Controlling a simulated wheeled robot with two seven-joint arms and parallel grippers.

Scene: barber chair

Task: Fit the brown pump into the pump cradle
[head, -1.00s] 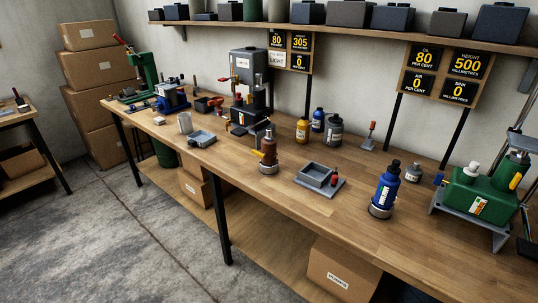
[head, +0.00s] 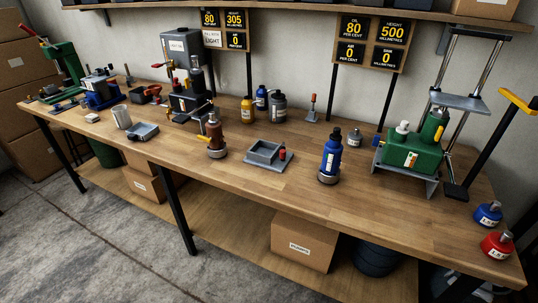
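The brown pump (head: 215,133) stands upright on a low grey round base (head: 217,154) near the middle of the workbench. It has a yellow-orange part at its left side. To its right lies a grey square open-topped holder (head: 265,151) on a flat plate, with a small red-topped piece (head: 282,154) at its right corner. It looks empty; I cannot tell for certain whether this is the pump cradle. Neither of my grippers is in view.
A blue pump (head: 330,155) stands on a grey round base to the right. A green unit with a tall frame (head: 412,152), blue (head: 487,214) and red (head: 497,244) containers occupy the right end. A grey machine (head: 186,75) stands behind. The front middle bench top is clear.

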